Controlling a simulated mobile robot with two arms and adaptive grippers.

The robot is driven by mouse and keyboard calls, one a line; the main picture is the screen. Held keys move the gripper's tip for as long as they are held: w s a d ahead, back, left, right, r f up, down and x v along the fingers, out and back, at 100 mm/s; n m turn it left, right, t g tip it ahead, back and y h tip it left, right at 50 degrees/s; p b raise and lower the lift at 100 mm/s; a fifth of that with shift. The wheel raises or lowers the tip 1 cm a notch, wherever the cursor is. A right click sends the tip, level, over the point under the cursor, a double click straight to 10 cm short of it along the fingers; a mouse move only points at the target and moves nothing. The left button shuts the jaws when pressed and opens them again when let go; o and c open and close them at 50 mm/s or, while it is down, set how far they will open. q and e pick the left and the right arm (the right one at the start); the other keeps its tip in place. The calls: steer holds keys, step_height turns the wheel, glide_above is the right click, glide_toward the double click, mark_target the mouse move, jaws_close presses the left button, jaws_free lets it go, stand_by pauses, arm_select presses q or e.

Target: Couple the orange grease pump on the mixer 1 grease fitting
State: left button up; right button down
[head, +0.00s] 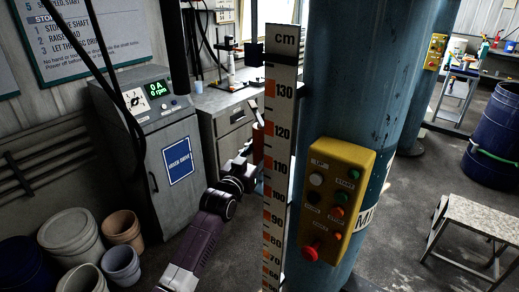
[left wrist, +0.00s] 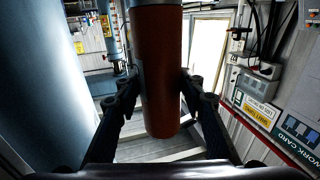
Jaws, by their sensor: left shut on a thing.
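The orange grease pump shows in the left wrist view as a red-brown cylinder (left wrist: 158,70) with a rounded lower end and a pale grey collar at the top edge. My left gripper (left wrist: 161,92) is shut on it, one finger on each side. In the head view my left gripper (head: 252,160) is partly hidden behind the cm scale, with a bit of the orange pump (head: 258,137) above it. I cannot make out a grease fitting. My right gripper is not in view.
A white cm scale (head: 279,130) stands before the column, beside a yellow button box (head: 337,195). A grey control cabinet (head: 180,165) and several buckets (head: 72,235) are at left. A step stool (head: 480,217) and blue drum (head: 492,140) are at right.

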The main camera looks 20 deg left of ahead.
arm_select(q)
steer(key=shift+f+b, duration=0.6)
steer(key=shift+f, duration=0.3)
stand_by(2.1)
